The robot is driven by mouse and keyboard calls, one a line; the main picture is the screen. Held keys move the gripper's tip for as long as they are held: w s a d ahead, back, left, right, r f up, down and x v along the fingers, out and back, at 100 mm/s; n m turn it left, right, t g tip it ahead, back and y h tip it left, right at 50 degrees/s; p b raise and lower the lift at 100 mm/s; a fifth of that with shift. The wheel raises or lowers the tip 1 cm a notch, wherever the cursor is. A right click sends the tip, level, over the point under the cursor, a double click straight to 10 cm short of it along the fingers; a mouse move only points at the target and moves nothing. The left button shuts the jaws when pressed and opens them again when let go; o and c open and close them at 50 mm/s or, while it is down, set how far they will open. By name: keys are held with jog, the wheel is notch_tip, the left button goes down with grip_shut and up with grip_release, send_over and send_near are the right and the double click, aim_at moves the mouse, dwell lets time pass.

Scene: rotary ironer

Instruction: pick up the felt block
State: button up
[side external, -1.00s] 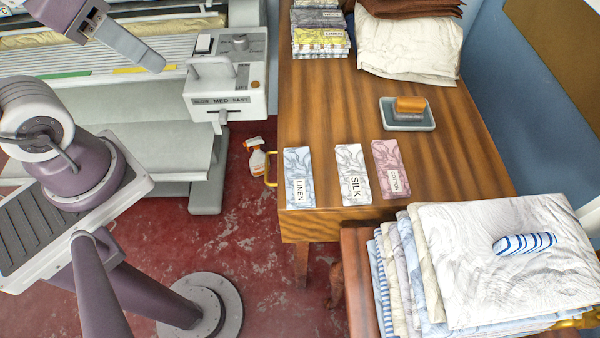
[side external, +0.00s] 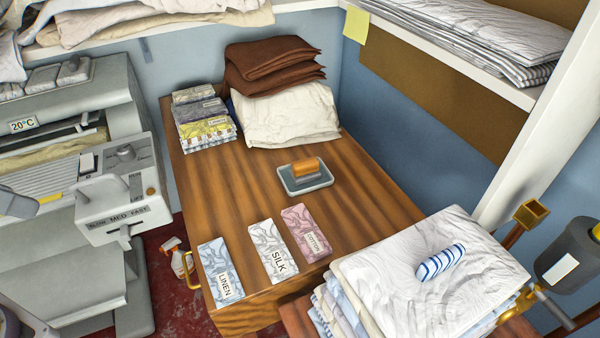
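What I take to be the felt block (side external: 306,168) has an orange-brown top part and a darker grey lower part. It sits in a shallow grey-blue tray (side external: 291,188) on the wooden table, a little right of the picture's middle. Nothing covers it, and nothing touches it except the tray. My gripper is not clearly in view. Only a grey piece, perhaps of my arm, shows at the left edge, far from the block.
The wooden table (side external: 245,183) is bare around the tray. Linen (side external: 220,272), silk (side external: 272,252) and cotton (side external: 305,233) cards lie along its front. Folded cloths (side external: 280,115) stand behind. A linen stack (side external: 400,290) with a striped piece (side external: 440,262) stands front right. The ironer (side external: 120,205) is left.

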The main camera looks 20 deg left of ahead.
dwell(0.4)
jog(key=o, duration=0.4)
jog(key=shift+c, duration=0.2)
